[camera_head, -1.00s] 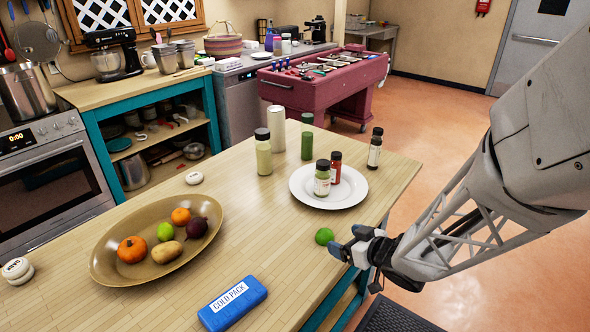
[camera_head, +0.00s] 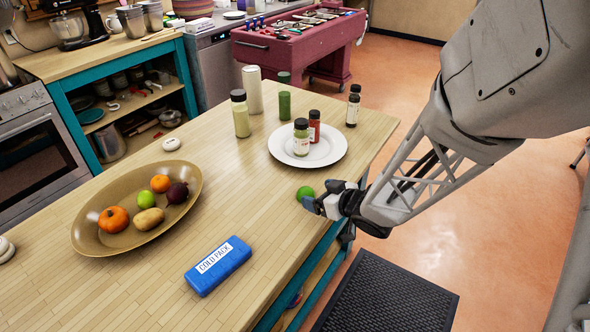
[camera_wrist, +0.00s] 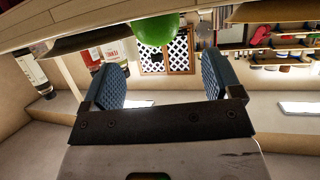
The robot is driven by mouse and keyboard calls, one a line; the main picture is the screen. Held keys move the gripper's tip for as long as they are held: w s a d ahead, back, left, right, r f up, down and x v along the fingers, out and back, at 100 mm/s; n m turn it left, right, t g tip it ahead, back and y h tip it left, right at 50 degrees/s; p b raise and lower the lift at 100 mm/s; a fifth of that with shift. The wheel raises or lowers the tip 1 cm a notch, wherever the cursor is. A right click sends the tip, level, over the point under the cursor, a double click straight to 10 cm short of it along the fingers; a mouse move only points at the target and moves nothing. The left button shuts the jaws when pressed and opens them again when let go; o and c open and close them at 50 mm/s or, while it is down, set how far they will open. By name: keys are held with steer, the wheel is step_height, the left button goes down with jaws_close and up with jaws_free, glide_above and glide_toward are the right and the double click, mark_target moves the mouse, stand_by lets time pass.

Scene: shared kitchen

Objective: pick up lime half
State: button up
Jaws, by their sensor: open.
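The lime half (camera_head: 305,192) is a small green round thing on the wooden counter, near its right edge, in the head view. It also shows in the wrist view as a green shape (camera_wrist: 158,30) at the top middle, ahead of the gap between my fingers. My gripper (camera_head: 316,202) is right beside the lime half at the counter's edge. In the wrist view my gripper (camera_wrist: 160,82) is open, with its two blue ridged fingers wide apart and nothing between them. In the head view I cannot tell whether a finger touches the lime half.
A white plate (camera_head: 335,152) with two bottles stands behind the lime half, with more bottles around it. A blue cold pack (camera_head: 218,265) lies in front. A bowl (camera_head: 92,238) of fruit and vegetables is at the left. The middle of the counter (camera_head: 240,190) is clear.

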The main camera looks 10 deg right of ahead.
mark_target(308, 191)
steer(key=shift+w, duration=0.1)
steer(key=shift+f+x, duration=0.25)
steer(key=shift+x, duration=2.25)
steer(key=shift+c, duration=0.5)
steer(key=c, duration=0.9)
steer(key=shift+r, duration=0.15)
steer(key=shift+r, duration=0.8)
steer(key=shift+s+r, duration=0.3)
steer(key=shift+r, duration=0.65)
steer(key=s, duration=1)
steer(key=s+r, duration=0.1)
steer(key=s, duration=0.4)
steer(key=shift+s+d+r, duration=0.1)
steer(key=shift+s+d, duration=0.2)
